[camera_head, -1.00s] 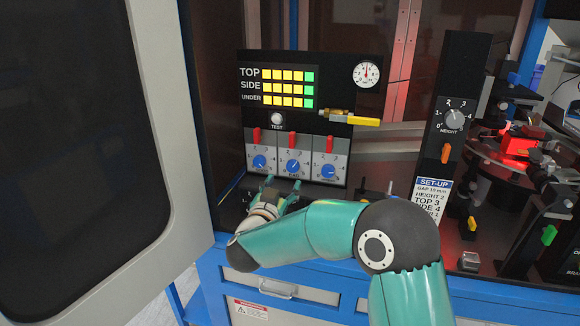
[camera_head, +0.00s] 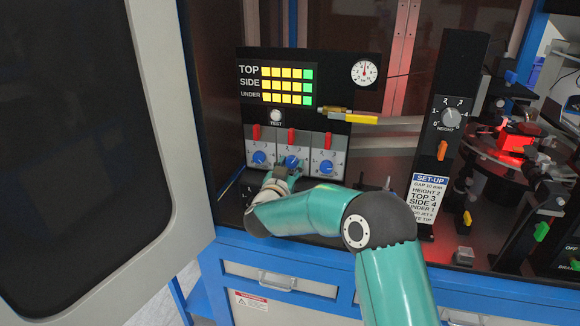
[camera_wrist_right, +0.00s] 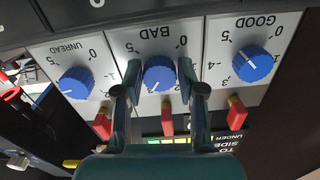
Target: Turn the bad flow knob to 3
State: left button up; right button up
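The bad flow knob is the blue middle knob under the "BAD" label, upside down in the right wrist view (camera_wrist_right: 158,76). Its white mark points to the lower left there; the exact number is hard to read. In the head view this knob (camera_head: 292,160) is partly covered by my right gripper (camera_head: 289,168). In the right wrist view my right gripper (camera_wrist_right: 160,88) is open, with one finger on each side of the knob. I cannot tell whether the fingers touch it. My left gripper is not in view.
The good knob (camera_head: 259,158) and unread knob (camera_head: 326,167) flank the middle one closely. Red switches (camera_head: 291,136) sit above the knobs. A yellow-handled valve (camera_head: 350,117) sticks out above right. A set-up card (camera_head: 425,200) stands at right, and an open door (camera_head: 150,60) at left.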

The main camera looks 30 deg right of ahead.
grip_shut()
jog(key=shift+n+p, duration=0.4)
jog(key=shift+n, duration=0.5)
jog(key=o, duration=0.5)
grip_release()
jog(key=shift+o, duration=0.2)
jog(key=v, duration=1.2)
jog(key=shift+f, duration=0.1)
